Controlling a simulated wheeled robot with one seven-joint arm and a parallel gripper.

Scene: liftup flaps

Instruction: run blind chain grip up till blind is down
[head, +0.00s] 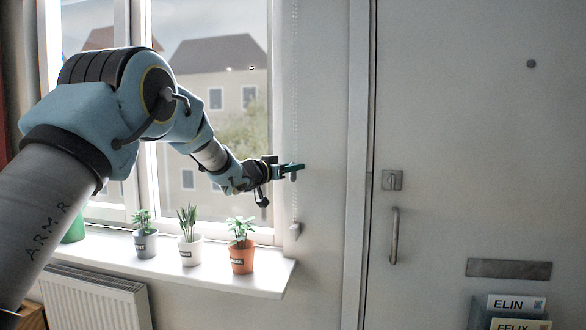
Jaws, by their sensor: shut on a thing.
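The blind chain (295,205) hangs as a thin pale beaded line on the wall strip between the window and the door. My gripper (294,168) reaches across the window to this chain, at about mid-height of the picture. Its fingers are shut on a small grey piece at the chain, which looks like the chain grip (294,177); the fingers hide most of it. A small pale fitting (295,231) sits at the chain's lower end, below my gripper. The blind itself is not visible; the shown part of the window (215,100) is uncovered, and its top is cut off.
Three potted plants, in grey (146,244), white (190,252) and orange (242,259) pots, stand on the white sill (200,272) below my arm. A radiator (95,300) is underneath. The door (470,130) with its handle (394,235) is at the right.

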